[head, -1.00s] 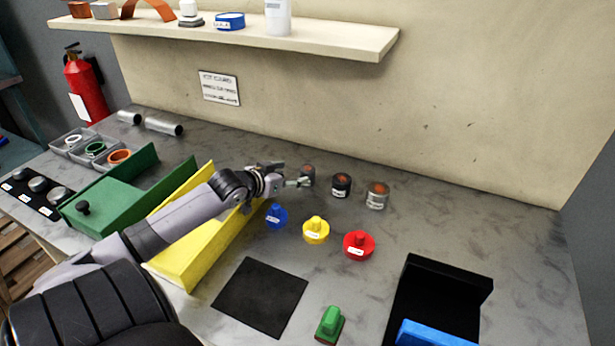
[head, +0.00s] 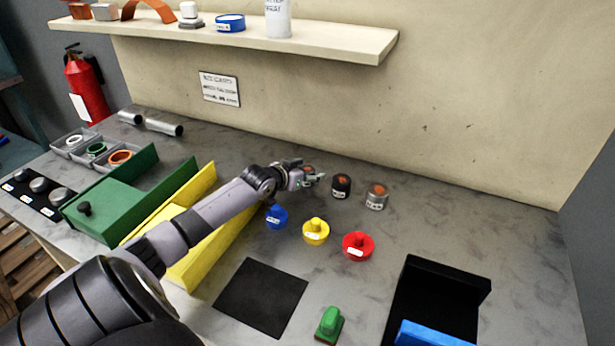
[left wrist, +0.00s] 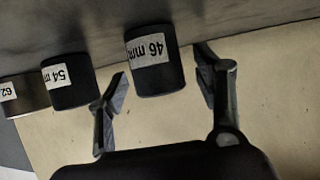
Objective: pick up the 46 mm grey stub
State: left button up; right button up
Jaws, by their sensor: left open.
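The grey 46 mm stub (left wrist: 155,62) is a short dark cylinder with a white label. In the left wrist view it appears between the two finger lines of my left gripper (left wrist: 163,85), nearer the upper edge. In the head view my left gripper (head: 314,181) is at the leftmost of three stubs and hides most of the 46 mm stub (head: 308,169). The gripper is open, and I see no finger closed on the stub. My right gripper is in neither view.
The 54 mm stub (head: 341,185) and 62 mm stub (head: 377,196) stand to the right. Blue (head: 276,216), yellow (head: 316,231) and red (head: 359,245) knobbed pieces stand in front. A yellow angled block (head: 200,245) lies under my left arm. The wall is behind.

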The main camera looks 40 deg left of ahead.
pick_arm(q)
grip_shut()
jog(key=shift+r, duration=0.1)
dwell(0.9)
